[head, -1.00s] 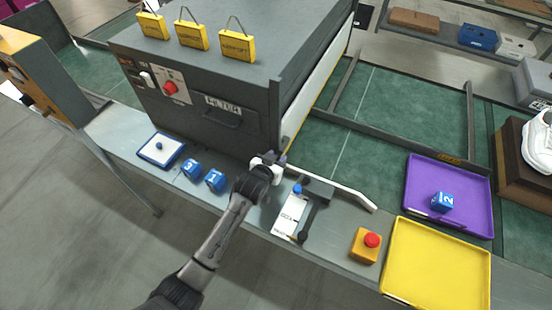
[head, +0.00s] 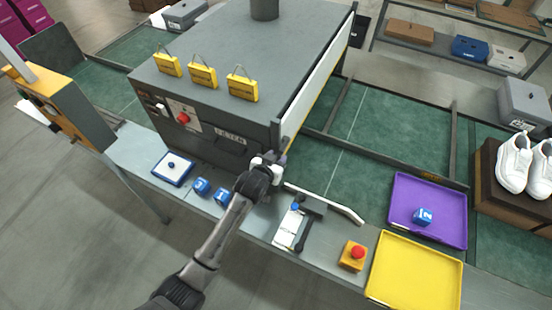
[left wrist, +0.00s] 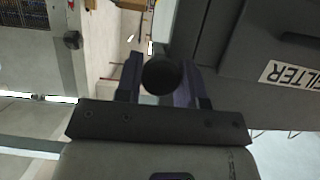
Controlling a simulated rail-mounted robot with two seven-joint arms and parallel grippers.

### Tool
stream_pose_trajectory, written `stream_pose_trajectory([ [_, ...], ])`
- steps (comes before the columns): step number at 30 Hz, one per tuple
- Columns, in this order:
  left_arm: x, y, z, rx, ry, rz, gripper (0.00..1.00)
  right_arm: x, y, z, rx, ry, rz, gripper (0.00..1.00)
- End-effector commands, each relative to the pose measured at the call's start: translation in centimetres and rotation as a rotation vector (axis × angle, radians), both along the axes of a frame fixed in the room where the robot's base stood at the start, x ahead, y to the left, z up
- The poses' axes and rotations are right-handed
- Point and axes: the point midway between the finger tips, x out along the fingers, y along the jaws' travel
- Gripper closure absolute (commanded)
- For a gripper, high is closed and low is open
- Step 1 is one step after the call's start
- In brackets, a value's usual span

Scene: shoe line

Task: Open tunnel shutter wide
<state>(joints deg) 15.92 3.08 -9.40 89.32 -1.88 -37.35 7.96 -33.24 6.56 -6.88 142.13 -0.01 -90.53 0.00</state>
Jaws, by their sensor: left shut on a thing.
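The tunnel is a large grey box (head: 215,70) on the line. Its shutter (head: 312,75) is a white panel with a yellow lower edge, standing across the tunnel's right side. My left gripper (head: 272,161) is at the tunnel's near right corner, by the shutter's front end. In the left wrist view, its two fingers (left wrist: 163,90) are closed around a dark round knob (left wrist: 163,74). What the knob joins onto is hidden. How far the shutter is open cannot be told. My right gripper is not in view.
A white bent bar (head: 335,205), a white card (head: 289,228) and a red-topped yellow button box (head: 353,255) lie right of the gripper. Purple (head: 455,240) and yellow trays (head: 380,290) are farther right.

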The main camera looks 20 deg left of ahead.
Motion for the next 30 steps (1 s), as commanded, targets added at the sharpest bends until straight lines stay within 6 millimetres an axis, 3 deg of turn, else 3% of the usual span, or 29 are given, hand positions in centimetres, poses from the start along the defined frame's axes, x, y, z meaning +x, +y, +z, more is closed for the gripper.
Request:
stream_pose_trajectory([
  [4, 0.0, 0.0, 0.0, 0.000, -0.003, 0.000, 1.00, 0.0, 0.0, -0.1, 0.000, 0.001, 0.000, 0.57],
  [5, 0.0, 0.0, 0.0, 0.000, -0.003, 0.000, 0.63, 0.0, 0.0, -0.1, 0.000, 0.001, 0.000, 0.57],
  [12, 0.0, 0.0, 0.0, 0.000, -0.001, 0.000, 0.40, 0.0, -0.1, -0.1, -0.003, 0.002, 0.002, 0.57],
  [23, -0.6, 0.1, 0.1, 0.001, 0.000, 0.000, 0.40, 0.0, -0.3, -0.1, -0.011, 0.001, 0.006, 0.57],
  [30, -3.9, 0.4, 1.5, 0.001, -0.001, 0.000, 0.40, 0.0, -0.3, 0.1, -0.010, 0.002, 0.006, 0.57],
])
